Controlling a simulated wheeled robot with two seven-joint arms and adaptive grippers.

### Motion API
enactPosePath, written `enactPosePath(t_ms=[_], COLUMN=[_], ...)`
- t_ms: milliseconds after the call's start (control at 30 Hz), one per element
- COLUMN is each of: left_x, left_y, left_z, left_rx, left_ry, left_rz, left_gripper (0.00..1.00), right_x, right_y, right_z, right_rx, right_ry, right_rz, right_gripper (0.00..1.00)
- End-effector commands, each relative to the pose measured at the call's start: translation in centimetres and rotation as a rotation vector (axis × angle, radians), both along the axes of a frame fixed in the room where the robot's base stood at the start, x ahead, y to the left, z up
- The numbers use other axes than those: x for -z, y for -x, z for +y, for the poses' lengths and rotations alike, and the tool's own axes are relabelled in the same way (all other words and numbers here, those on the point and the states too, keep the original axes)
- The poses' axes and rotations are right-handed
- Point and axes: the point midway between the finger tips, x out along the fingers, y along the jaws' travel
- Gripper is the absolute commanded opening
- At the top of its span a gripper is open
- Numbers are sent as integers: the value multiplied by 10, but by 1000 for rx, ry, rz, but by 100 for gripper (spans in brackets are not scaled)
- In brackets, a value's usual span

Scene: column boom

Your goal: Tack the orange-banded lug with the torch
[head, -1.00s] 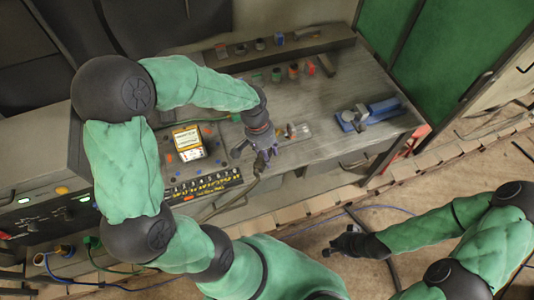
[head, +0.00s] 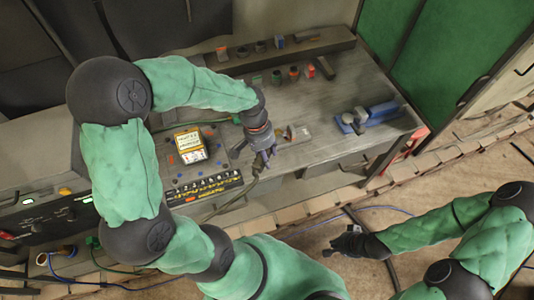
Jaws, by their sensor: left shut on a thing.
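My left gripper (head: 258,158) is over the front part of the workbench and shut on the torch (head: 254,181). The torch is mostly hidden by the fingers; its dark neck or cable runs down past the bench's front edge. Small lugs stand in a row on the bench; one with an orange-red band (head: 294,73) is at the back, beside a red one (head: 310,71). The bands are too small to tell apart surely. My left gripper is well in front of them. My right gripper (head: 342,246) hangs over the floor, away from the bench, its fingers too small to read.
A yellow-labelled box (head: 190,144) and a numbered strip (head: 204,187) lie left of the torch. A small fixture (head: 292,133) is just right of it. A blue vise (head: 372,114) stands at the right. More small pieces sit on the rear ledge (head: 325,41). The bench's middle is clear.

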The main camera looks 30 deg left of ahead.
Motion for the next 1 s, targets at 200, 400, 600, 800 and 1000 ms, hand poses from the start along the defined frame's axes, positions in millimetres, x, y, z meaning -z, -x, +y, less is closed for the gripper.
enactPosePath(t_ms=[200, 400, 600, 800, 1000], left_x=[-17, -30, -42, -55, -66], left_y=[4, 8, 11, 15, 18], left_z=[1, 2, 3, 4, 5], left_rx=[0, 0, 0, 0, 0], left_ry=[0, 0, 0, 0, 0], left_rz=[0, -1, -1, -1, -1], left_gripper=[13, 13, 13, 13, 13], right_x=[-14, -25, -35, -45, -54], right_y=[0, 0, 0, 0, 0], right_z=[0, 0, 0, 0, 0], right_rx=[0, 0, 0, 0, 0], right_ry=[0, 0, 0, 0, 0], right_rz=[0, 0, 0, 0, 0], right_gripper=[0, 0, 0, 0, 0])
